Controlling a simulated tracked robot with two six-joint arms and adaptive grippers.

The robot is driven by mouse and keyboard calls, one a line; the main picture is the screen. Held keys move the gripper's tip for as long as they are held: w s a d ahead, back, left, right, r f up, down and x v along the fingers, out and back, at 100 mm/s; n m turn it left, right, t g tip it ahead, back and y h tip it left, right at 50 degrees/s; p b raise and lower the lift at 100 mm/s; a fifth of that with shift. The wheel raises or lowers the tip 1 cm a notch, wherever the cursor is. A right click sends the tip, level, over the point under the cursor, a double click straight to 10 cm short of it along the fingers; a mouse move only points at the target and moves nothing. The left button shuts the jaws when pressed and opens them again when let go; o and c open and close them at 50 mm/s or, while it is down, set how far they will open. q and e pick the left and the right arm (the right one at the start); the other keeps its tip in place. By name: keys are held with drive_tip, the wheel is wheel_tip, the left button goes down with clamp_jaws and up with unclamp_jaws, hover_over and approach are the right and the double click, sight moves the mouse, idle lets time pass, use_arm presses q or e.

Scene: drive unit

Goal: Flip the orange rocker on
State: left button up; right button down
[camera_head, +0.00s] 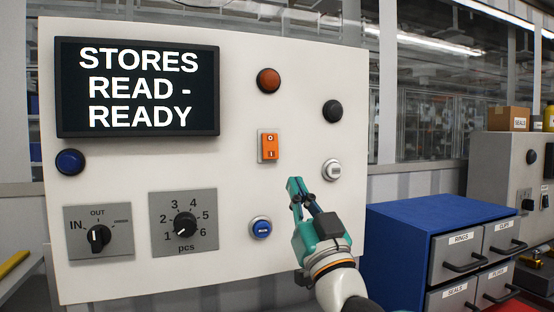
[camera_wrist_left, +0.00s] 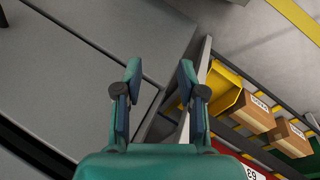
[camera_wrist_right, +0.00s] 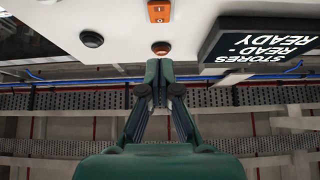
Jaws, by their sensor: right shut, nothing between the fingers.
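The orange rocker (camera_head: 269,147) sits on the white panel, right of the screen, with an O mark at its top and an I mark at its bottom. Which half is pressed in I cannot tell. It also shows at the top edge of the right wrist view (camera_wrist_right: 159,12). My right gripper (camera_head: 296,186) is shut and empty, with its fingertips below and a little right of the rocker in the head view, apart from it. My left gripper (camera_wrist_left: 160,75) is open and empty in the left wrist view, away from the panel; the head view does not show it.
Around the rocker are a red-orange button (camera_head: 268,80), a black button (camera_head: 332,111), a white button (camera_head: 332,170) and a blue button (camera_head: 261,228). The screen (camera_head: 138,87) reads "STORES READ - READY". Two knobs sit lower left. A blue drawer cabinet (camera_head: 405,222) stands right.

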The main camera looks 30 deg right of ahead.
sight(271, 150)
drive_tip(key=p+x, duration=0.1)
drive_tip(key=x, duration=0.2)
drive_tip(key=f+p+x, duration=0.1)
drive_tip(key=p+x, duration=0.1)
drive_tip(key=x, duration=0.1)
drive_tip(key=w+p+x, duration=0.1)
drive_tip(key=x, duration=0.3)
drive_tip(key=shift+d+f, duration=0.15)
drive_tip(key=shift+f, duration=0.15)
drive_tip(key=shift+w+d+f+p, duration=0.1)
drive_tip(key=shift+w+f+p, duration=0.05)
drive_tip(key=shift+w+p, duration=0.3)
